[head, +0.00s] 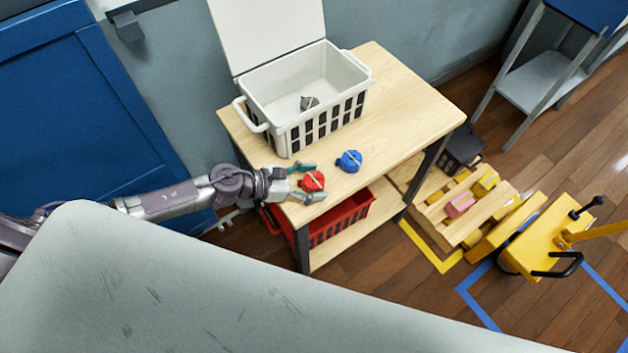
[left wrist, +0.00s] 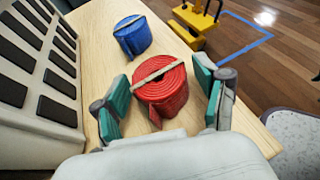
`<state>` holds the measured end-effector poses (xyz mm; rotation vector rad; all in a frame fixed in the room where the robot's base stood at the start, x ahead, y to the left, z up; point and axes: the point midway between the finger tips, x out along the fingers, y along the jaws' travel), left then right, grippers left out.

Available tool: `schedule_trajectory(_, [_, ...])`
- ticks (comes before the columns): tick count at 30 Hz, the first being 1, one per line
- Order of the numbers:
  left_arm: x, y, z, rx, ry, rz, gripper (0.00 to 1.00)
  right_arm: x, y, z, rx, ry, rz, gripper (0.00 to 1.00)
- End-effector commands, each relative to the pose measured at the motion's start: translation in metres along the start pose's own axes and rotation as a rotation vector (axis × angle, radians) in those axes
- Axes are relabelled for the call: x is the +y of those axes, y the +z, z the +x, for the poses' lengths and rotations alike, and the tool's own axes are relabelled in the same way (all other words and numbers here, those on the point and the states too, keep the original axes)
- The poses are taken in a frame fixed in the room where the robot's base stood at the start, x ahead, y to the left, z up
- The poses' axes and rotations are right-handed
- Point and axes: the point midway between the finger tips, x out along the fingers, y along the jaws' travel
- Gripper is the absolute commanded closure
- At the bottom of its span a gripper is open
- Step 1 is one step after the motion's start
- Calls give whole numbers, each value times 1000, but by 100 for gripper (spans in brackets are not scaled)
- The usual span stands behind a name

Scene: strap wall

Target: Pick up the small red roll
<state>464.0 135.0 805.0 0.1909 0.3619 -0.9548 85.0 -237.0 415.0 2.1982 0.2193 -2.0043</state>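The small red roll (head: 312,181) is a coiled red strap with a tan band across it. It rests on the wooden table near its front left edge. My left gripper (head: 311,181) is open, with its teal fingers on either side of the roll. In the left wrist view the red roll (left wrist: 162,90) sits between the two fingers of the left gripper (left wrist: 165,98), with a gap visible on the right side. The left finger is close to the roll; contact cannot be told. My right gripper is not in view.
A blue roll (head: 349,161) stands on the table just beyond the red one. A white open crate (head: 292,138) with a grey item inside is behind. A red crate (head: 342,222) is on the shelf below. The tabletop (head: 415,110) to the right is clear.

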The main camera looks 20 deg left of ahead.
Motion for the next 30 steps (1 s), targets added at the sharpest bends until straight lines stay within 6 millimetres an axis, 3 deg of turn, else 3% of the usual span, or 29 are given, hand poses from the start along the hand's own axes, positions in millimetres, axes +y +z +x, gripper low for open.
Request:
schedule_trajectory(1, [0,0,0,0,0,0,41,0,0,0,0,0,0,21])
schedule_trajectory(8, [0,0,0,0,0,0,80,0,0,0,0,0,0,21])
schedule_trajectory(20, [1,8,-4,-1,0,1,80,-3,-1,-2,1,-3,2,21])
schedule_trajectory(26, [1,42,-17,-3,-1,8,80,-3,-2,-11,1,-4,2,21])
schedule_trajectory(30, [-26,71,-11,-4,-5,4,80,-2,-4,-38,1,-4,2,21])
